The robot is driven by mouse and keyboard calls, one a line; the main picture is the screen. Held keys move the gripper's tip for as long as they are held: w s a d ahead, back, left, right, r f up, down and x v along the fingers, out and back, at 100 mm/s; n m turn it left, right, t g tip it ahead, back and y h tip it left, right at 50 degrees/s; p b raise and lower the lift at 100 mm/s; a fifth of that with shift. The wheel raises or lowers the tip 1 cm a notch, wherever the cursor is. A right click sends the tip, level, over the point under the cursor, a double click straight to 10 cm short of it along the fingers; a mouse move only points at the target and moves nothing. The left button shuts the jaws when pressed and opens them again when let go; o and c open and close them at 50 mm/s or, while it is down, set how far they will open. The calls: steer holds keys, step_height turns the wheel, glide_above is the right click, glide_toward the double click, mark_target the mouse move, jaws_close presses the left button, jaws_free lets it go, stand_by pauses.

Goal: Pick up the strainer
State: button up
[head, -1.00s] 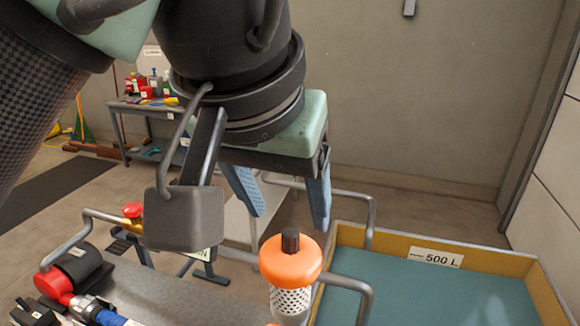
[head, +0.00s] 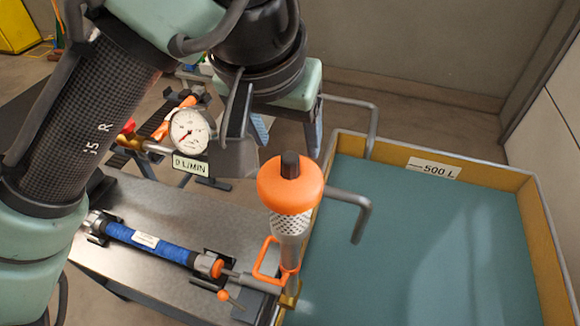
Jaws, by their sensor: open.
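The strainer (head: 291,222) is a perforated white cylinder under a round orange float (head: 290,184) with a black cap on top. It stands upright at the right end of the metal bench, beside the tank. An orange loop handle (head: 268,261) is at its lower left. My gripper (head: 288,132) is behind and above the strainer in the head view, apart from it. Its blue-grey fingers point down and are spread open with nothing seen between them. The left finger is partly hidden by my wrist parts.
A yellow-walled tank (head: 440,148) marked 500 L, with a teal surface inside, fills the right. A blue hose (head: 148,244) lies on the metal bench (head: 150,200). A round gauge (head: 190,132) and a 0 L/MIN sign (head: 190,165) stand behind the bench.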

mark_target(290, 157)
steer(key=p+x, duration=0.1)
steer(key=x, duration=0.3)
steer(key=shift+w+a+f+p, duration=0.1)
steer(key=shift+p, duration=0.3)
steer(key=shift+f, duration=0.3)
jaws_close()
stand_by(0.8)
